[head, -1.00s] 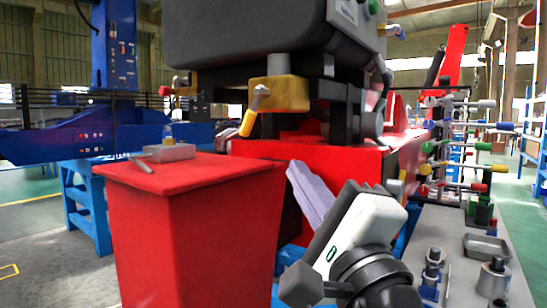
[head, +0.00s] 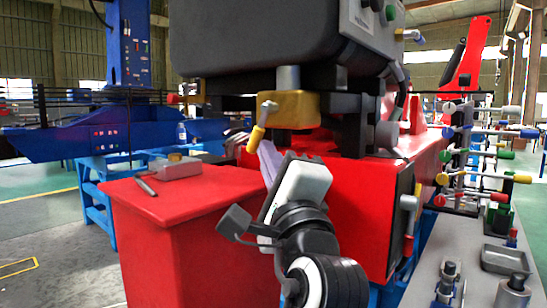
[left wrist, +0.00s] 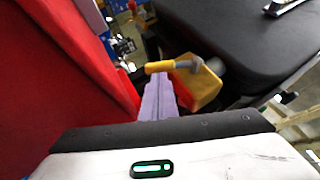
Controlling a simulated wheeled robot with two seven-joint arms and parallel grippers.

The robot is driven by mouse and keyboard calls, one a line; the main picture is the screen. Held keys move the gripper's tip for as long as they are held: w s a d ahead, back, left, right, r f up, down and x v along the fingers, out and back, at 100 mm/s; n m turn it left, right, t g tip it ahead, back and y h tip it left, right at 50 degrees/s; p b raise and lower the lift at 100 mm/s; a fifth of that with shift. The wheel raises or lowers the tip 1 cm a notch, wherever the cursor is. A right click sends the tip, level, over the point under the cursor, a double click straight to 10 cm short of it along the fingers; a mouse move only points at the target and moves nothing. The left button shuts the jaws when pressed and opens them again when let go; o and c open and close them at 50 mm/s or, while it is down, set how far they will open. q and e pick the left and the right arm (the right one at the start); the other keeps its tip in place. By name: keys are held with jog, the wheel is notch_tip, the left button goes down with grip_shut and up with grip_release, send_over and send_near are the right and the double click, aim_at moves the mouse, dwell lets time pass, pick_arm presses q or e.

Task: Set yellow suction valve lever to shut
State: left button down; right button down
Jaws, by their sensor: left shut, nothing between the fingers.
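The yellow suction valve (head: 290,109) sits under the dark tank, with its yellow-handled lever (head: 256,138) hanging down and slightly left. In the left wrist view the lever (left wrist: 160,67) lies across the picture, left of the yellow valve body (left wrist: 202,88). My left gripper (head: 265,146) is shut and empty, its lavender fingers pointing up at the lever. In the left wrist view its fingertips (left wrist: 160,78) are right at the lever handle; I cannot tell whether they touch it. My right gripper is not in view.
A red pedestal (head: 190,210) with a small grey block (head: 174,168) stands at the left. The dark tank (head: 260,50) hangs close above the valve. A red cabinet (head: 350,200) is behind my left gripper. A grey bench with several coloured levers (head: 480,178) is at the right.

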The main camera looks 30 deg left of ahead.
pick_arm(q)
jog(key=shift+a+m+t+p, duration=0.35)
jog(key=shift+a+m+t, duration=0.35)
jog(key=shift+m, duration=0.1)
jog(key=shift+w+a, duration=0.1)
jog(key=shift+a, duration=0.2)
